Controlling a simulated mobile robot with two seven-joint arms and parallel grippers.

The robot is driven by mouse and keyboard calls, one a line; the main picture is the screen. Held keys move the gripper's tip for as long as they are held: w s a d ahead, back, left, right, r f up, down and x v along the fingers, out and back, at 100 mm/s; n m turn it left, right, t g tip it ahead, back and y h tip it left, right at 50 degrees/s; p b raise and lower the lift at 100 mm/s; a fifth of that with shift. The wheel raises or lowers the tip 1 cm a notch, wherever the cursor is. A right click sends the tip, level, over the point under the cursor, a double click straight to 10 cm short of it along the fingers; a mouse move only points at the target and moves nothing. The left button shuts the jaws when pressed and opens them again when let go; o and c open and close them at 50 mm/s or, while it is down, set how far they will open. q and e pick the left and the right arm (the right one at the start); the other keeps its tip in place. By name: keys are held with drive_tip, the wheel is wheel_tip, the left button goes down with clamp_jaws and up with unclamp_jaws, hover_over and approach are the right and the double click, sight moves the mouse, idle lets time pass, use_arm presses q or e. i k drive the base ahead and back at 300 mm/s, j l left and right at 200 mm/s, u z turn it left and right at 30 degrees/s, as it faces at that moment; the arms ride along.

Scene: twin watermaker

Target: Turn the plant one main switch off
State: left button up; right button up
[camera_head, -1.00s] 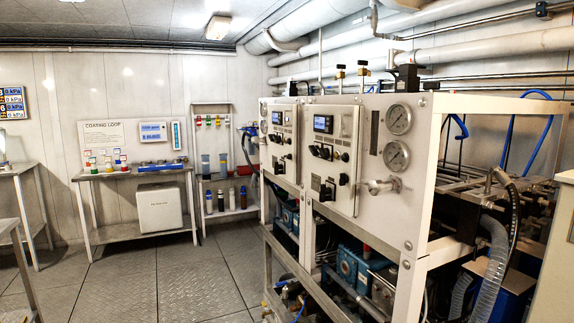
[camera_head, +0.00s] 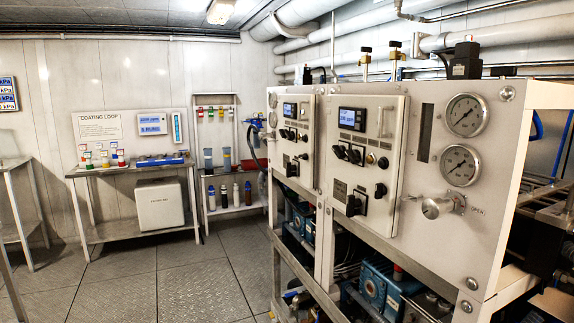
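Two white control panels stand side by side on a metal frame, a near panel (camera_head: 366,118) and a far panel (camera_head: 297,111). I cannot read which one is plant one. The near panel has a lit blue display, a row of black knobs (camera_head: 347,154) and, lower down, a larger black rotary switch (camera_head: 355,205). The far panel has a similar black switch (camera_head: 292,169) low on its front. The switch positions are too small to tell. Neither of my grippers is in view.
Two round gauges (camera_head: 461,165) and a valve knob (camera_head: 437,207) sit right of the near panel. Pumps and pipes fill the frame below. A bench (camera_head: 130,170) and a bottle shelf (camera_head: 236,209) stand at the back wall. The plated floor (camera_head: 190,285) left of the frame is clear.

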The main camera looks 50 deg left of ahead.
sight(289, 167)
drive_tip(key=i+j, duration=0.15)
drive_tip(key=j, duration=0.2)
drive_tip(key=i+j, duration=0.1)
drive_tip(key=j, duration=0.25)
drive_tip(key=i+j, duration=0.15)
drive_tip(key=j, duration=0.2)
drive_tip(key=i+j, duration=0.15)
drive_tip(key=j, duration=0.2)
drive_tip(key=i+j, duration=0.1)
drive_tip(key=j, duration=0.25)
drive_tip(key=z, duration=0.05)
